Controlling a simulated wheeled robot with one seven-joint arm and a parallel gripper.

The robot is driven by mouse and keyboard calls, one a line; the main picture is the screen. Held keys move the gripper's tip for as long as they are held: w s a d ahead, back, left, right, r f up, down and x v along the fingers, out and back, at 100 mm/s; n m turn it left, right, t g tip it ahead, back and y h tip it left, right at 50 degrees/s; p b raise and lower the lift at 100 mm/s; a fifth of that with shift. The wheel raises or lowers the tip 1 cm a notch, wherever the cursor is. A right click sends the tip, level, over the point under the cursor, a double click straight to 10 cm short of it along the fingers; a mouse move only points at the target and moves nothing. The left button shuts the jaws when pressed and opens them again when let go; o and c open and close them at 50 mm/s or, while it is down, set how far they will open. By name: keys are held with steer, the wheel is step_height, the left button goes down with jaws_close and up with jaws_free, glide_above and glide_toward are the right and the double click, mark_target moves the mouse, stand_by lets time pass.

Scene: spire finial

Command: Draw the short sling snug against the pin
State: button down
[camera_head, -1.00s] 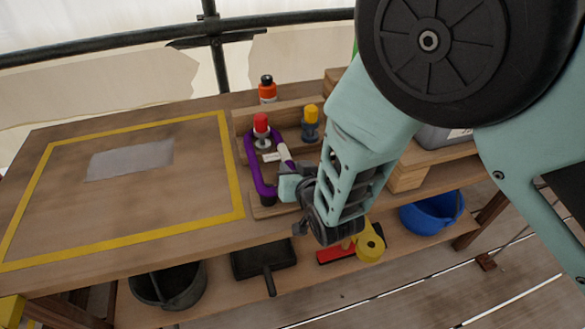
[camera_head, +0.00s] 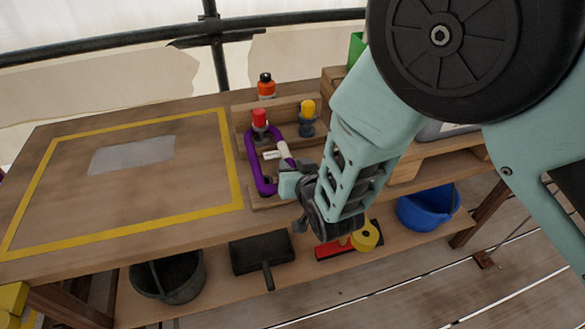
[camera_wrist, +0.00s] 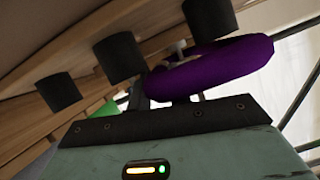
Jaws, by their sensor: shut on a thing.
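The short sling is a purple loop (camera_head: 251,168) with a white sleeve on its right side, lying at the wooden rack on the bench. Its upper end is beside the red-capped pin (camera_head: 259,117); whether it passes around it I cannot tell. Its lower end bends by a dark peg (camera_head: 267,183). My gripper (camera_head: 289,183) is shut on the sling's lower right side; the fingertips are partly hidden. In the wrist view the purple sling (camera_wrist: 225,65) crosses in front of the gripper, close to dark round pegs (camera_wrist: 121,57). A yellow-capped pin (camera_head: 307,108) stands right of the loop.
A yellow-taped area (camera_head: 234,190) with a grey patch (camera_head: 132,154) fills the left bench. Below are a black bucket (camera_head: 168,277), a blue bucket (camera_head: 427,207) and a yellow tape roll (camera_head: 367,236). Wooden crates stand at right.

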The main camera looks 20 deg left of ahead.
steer(key=shift+s+d+f, duration=0.1)
steer(key=shift+s+f, duration=0.2)
steer(key=shift+f, duration=0.1)
steer(key=c, duration=1.2)
jaws_free()
steer(key=shift+f, duration=0.1)
steer(key=shift+d, duration=0.1)
steer(key=shift+w+d+h, duration=0.1)
steer(key=shift+d+h, duration=0.05)
steer(key=shift+h, duration=0.15)
steer(key=r+b+v, duration=0.1)
steer(key=b+v, duration=0.1)
steer(key=v, duration=1.5)
steer(key=shift+y, duration=0.4)
steer(key=s+d+r+n+g+h+p, duration=0.1)
steer(key=s+d+r+g+h, duration=0.3)
steer(key=d, duration=0.4)
steer(key=s+d+r+n+g+h+p, duration=0.2)
steer(key=s+d+r+g, duration=0.4)
steer(key=d, duration=0.3)
steer(key=shift+s+d+r+g+h+p, duration=0.3)
steer(key=shift+g+h, duration=0.3)
steer(key=shift+h, duration=0.3)
